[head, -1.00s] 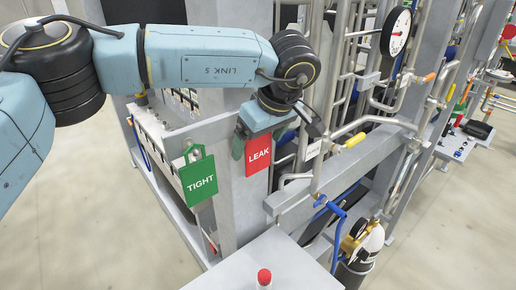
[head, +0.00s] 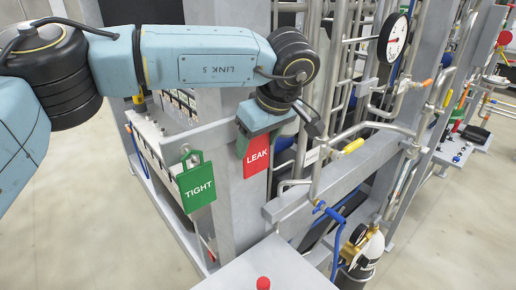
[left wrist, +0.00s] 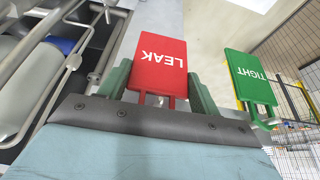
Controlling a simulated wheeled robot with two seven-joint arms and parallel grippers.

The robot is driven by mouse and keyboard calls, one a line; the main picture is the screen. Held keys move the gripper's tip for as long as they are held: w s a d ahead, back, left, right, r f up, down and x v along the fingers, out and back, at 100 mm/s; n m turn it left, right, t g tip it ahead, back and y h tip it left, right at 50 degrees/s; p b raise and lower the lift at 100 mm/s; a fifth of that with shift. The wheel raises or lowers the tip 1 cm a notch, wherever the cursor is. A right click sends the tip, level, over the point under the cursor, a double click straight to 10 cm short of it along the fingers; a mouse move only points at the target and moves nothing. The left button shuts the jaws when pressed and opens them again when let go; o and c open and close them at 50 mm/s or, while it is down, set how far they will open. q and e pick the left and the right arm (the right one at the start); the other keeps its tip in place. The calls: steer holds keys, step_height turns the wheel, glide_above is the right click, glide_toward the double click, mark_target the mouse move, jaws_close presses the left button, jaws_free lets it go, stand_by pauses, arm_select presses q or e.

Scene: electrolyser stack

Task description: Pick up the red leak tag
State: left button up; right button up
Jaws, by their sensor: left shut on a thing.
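The red leak tag (head: 256,155) with white LEAK lettering hangs upright below my left gripper (head: 257,137) in the head view. In the left wrist view the tag (left wrist: 160,65) sits between the two green fingers of the gripper (left wrist: 157,95), which is shut on its handle end. The green TIGHT tag (head: 197,186) hangs to the left on the grey frame, and it also shows in the left wrist view (left wrist: 250,77), apart from the gripper. My right gripper is in neither view.
A grey rail and post (head: 240,205) stand close beside the tag. Steel pipes and a pressure gauge (head: 394,37) are to the right. A red knob (head: 263,283) on a grey top and a gas cylinder (head: 361,258) are in front. Open floor lies at lower left.

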arm_select(q)
steer(key=s+d+b, duration=0.4)
steer(key=s+d, duration=0.8)
steer(key=shift+s+d+r, duration=0.15)
steer(key=shift+s+d, duration=0.25)
steer(key=shift+r, duration=0.1)
steer(key=shift+r, duration=0.55)
steer(key=shift+s+d, duration=0.1)
steer(key=shift+s+d+p, duration=0.45)
steer(key=shift+s+d, duration=0.65)
steer(key=shift+d, duration=0.05)
steer(key=shift+s, duration=0.1)
